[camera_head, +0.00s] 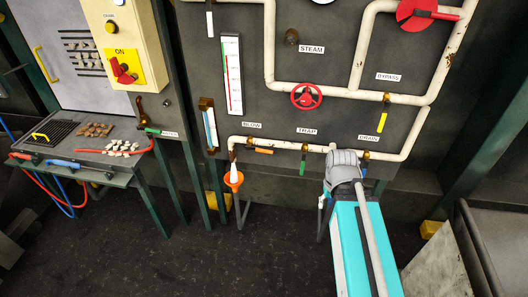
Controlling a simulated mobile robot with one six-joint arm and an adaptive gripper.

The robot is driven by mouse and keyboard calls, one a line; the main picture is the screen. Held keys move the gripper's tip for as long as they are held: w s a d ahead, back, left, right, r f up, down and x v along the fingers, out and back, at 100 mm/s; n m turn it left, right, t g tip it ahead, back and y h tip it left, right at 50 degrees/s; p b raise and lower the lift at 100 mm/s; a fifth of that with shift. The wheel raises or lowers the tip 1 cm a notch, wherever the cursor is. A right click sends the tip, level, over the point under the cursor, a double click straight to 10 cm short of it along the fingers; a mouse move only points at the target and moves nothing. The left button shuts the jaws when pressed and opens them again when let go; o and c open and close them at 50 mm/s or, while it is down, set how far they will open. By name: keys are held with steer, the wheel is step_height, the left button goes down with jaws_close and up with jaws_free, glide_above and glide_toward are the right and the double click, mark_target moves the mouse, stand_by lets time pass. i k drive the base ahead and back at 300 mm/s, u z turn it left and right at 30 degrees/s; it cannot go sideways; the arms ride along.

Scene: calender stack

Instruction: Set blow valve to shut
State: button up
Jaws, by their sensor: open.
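The blow valve sits on the low white pipe under the BLOW label (251,125). Its orange lever (263,151) points right and lies nearly along the pipe, just below it. Left of it the pipe bends down to a white nozzle over an orange funnel (234,180). A teal and grey part of my own body (352,225) stands at the lower right, its grey ribbed end in front of the pipe, well right of the blow lever. I make out no gripper fingers; the gripper is outside the view or hidden.
A red handwheel (306,96) is above. A side bench (90,172) stands left. Dark floor (190,265) is open in front.

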mark_target(260, 150)
steer(key=k, duration=0.85)
steer(key=u, duration=0.4)
steer(key=i, duration=1)
